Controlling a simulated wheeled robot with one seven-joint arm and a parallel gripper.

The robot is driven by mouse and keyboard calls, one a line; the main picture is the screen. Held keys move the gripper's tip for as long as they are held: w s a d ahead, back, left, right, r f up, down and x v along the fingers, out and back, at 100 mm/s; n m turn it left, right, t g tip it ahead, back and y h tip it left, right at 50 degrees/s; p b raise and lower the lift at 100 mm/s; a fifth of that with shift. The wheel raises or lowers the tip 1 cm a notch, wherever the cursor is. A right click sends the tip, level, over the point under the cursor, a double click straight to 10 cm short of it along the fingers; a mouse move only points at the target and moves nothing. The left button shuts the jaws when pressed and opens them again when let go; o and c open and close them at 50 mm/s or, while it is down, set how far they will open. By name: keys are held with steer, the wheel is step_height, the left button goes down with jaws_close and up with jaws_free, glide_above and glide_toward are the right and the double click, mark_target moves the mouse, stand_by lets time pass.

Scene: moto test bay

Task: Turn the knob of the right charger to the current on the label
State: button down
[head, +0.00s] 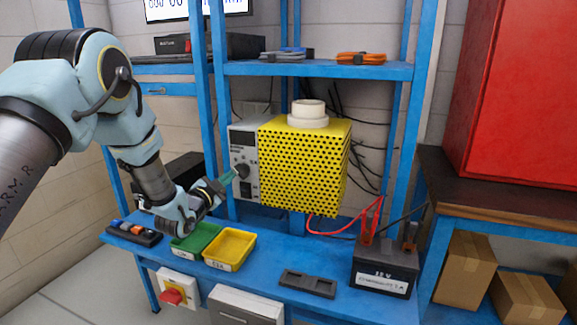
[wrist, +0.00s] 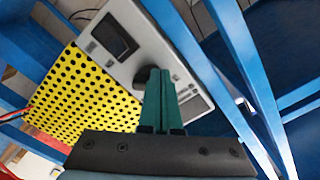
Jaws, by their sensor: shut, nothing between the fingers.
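A charger with a pale grey front panel (head: 240,141) and a yellow perforated housing (head: 300,170) stands on the blue bench. The panel and its dark display also show in the wrist view (wrist: 113,36). Its dark knob (head: 243,170) is on the lower panel; in the wrist view the knob (wrist: 145,75) is partly hidden behind my fingertips. My gripper (head: 231,177) is shut and empty, its green fingers pointing at the knob. I cannot tell whether they touch it. The knob's pointer and scale are not readable.
Green (head: 195,243) and yellow (head: 230,250) bins and a dark grey tray (head: 307,283) lie on the bench. Tape rolls (head: 308,112) sit on the housing. Blue posts (head: 201,100) frame the charger. A black box (head: 183,172) is partly hidden behind my arm.

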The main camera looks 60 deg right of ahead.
steer(key=shift+b+x, duration=0.75)
steer(key=shift+x, duration=0.15)
